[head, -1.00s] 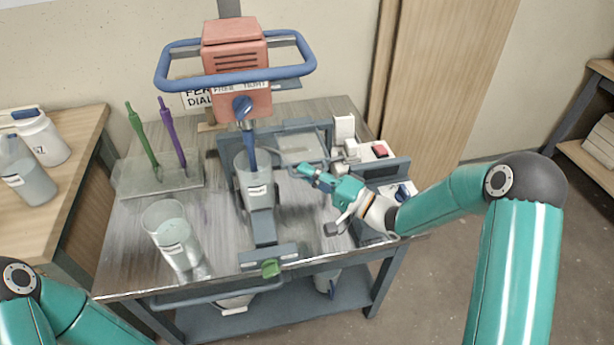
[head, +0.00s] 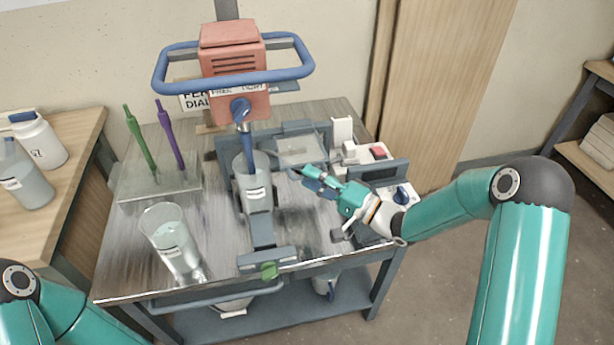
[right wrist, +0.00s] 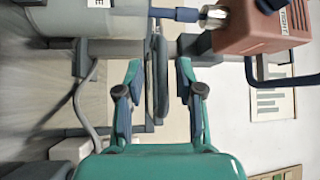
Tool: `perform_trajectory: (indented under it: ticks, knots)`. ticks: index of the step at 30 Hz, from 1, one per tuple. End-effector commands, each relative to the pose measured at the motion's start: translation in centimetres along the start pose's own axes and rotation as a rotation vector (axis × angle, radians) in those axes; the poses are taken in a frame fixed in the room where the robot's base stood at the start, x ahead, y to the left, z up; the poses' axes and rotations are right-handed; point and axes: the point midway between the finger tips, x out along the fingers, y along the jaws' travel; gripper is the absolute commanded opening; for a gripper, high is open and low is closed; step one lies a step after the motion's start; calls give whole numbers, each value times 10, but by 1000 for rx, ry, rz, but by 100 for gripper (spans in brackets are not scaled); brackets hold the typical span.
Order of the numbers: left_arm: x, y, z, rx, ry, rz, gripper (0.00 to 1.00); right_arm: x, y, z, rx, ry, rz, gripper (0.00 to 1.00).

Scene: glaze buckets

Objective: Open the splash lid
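The splash lid (head: 300,150) appears as a pale, see-through panel in a grey frame, right of and behind the bucket (head: 258,190) under the mixer. My right gripper (head: 308,177) is just in front of this panel, its fingers pointing left. In the right wrist view my right gripper (right wrist: 160,72) is open, with a finger on each side of a thin dark plate (right wrist: 158,85) seen nearly edge-on, probably the lid's edge. Gaps show on both sides of the plate. My left gripper is out of view; only part of that arm shows at lower left.
The red mixer head (head: 234,70) with its blue guard ring (head: 170,75) stands above the bucket. A clear container (head: 170,240) stands at front left, and a rack (head: 160,185) holds green and purple tools. A control box (head: 385,172) is beside my right wrist.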

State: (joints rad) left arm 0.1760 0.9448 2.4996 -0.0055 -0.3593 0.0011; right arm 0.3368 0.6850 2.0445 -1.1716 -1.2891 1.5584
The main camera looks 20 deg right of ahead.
Motion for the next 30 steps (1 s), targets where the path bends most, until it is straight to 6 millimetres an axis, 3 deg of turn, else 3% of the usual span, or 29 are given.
perform_trajectory:
  ticks: [9, 15, 21, 30]
  knots:
    - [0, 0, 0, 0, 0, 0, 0, -63, 1, -1, 1, 5, 2, 37]
    - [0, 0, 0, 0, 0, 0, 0, -93, 1, -1, 0, 3, 2, 37]
    - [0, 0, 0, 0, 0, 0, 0, -105, 2, 0, 1, 0, 2, 37]
    - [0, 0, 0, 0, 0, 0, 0, -105, 2, 0, 1, -1, 2, 37]
